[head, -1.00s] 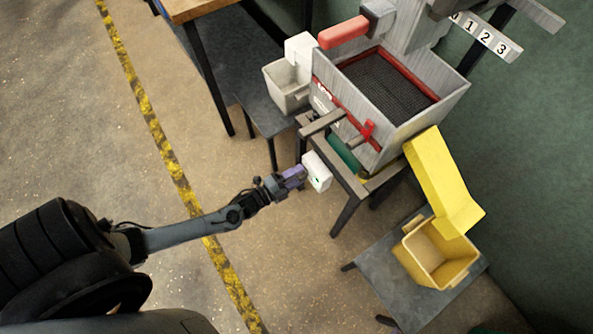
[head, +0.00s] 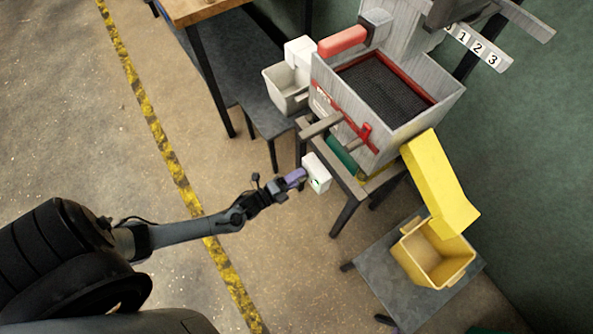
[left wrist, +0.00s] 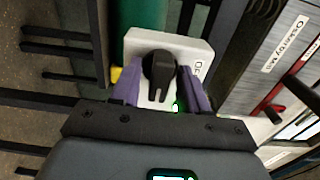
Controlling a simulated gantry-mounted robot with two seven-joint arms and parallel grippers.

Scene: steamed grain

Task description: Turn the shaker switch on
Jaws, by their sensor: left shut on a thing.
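The shaker switch is a white box (head: 316,173) at the front of the machine's stand in the head view. In the left wrist view, the white box (left wrist: 195,50) carries a black rotary knob (left wrist: 158,72) and a lit green light (left wrist: 176,107). My left gripper (head: 300,175) is at the box. Its purple fingers (left wrist: 160,90) stand on either side of the knob and are shut on it. The knob's forked end points down in the wrist picture, between the fingers. My right gripper is not in view.
The shaker machine (head: 345,125) with a dark mesh screen stands behind the switch. A yellow chute (head: 440,180) leads to a yellow bin (head: 437,258) on a low table (head: 385,290). A grey-white bin (head: 285,90) stands left of the machine. The floor left of the switch is clear.

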